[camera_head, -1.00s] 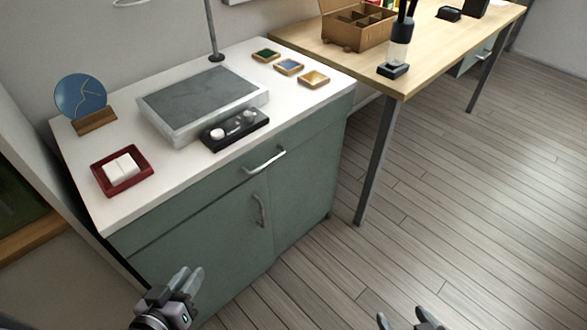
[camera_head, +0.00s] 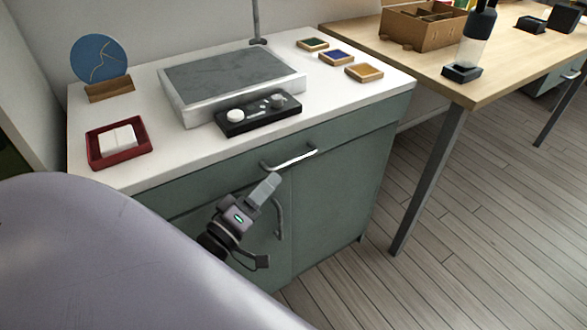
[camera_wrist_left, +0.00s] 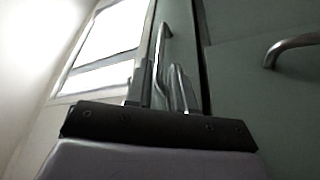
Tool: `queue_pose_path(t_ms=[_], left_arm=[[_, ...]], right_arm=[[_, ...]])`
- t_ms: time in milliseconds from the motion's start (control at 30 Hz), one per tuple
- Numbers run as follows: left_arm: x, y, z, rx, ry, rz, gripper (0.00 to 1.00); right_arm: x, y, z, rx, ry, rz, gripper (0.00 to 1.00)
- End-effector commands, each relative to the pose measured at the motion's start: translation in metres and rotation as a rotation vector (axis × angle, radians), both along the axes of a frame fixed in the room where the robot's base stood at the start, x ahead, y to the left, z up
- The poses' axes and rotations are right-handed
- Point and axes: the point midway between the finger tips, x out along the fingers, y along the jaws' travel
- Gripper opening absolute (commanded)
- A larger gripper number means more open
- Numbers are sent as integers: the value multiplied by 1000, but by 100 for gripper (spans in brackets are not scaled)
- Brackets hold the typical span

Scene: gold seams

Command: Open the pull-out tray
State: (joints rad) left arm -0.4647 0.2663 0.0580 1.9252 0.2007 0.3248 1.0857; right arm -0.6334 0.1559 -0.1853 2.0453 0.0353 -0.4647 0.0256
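The pull-out tray (camera_head: 345,133) is the green drawer front under the white countertop. It sits flush and shut. Its silver bar handle (camera_head: 290,160) is on the front and also shows in the left wrist view (camera_wrist_left: 166,36). My left gripper (camera_head: 272,182) is just below and in front of this handle, pointing up at it. In the left wrist view its fingers (camera_wrist_left: 160,88) stand apart, with the bar appearing between them. I cannot tell whether they touch it. My right gripper is out of view.
Below is a cabinet door with a vertical handle (camera_head: 279,218), close to my left gripper. On the countertop are a red tray (camera_head: 95,160), a grey-topped slab (camera_head: 190,112) and a black control box (camera_head: 258,124). A wooden table (camera_head: 480,80) stands right. My arm covers the lower left.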

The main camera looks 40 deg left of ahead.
Motion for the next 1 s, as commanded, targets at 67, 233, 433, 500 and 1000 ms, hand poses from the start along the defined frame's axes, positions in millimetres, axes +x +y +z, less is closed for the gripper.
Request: queue_pose_path(t_ms=[67,233,433,500,1000], left_arm=[[12,-1,4,1,-4,0,23],[34,-3,8,0,-2,0,23],[51,-4,11,2,0,0,23],[54,-4,11,2,1,0,23],[55,-4,12,2,2,1,0]], right_arm=[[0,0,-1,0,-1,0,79],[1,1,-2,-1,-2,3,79],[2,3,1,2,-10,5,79],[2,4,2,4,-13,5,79],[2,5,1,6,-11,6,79]])
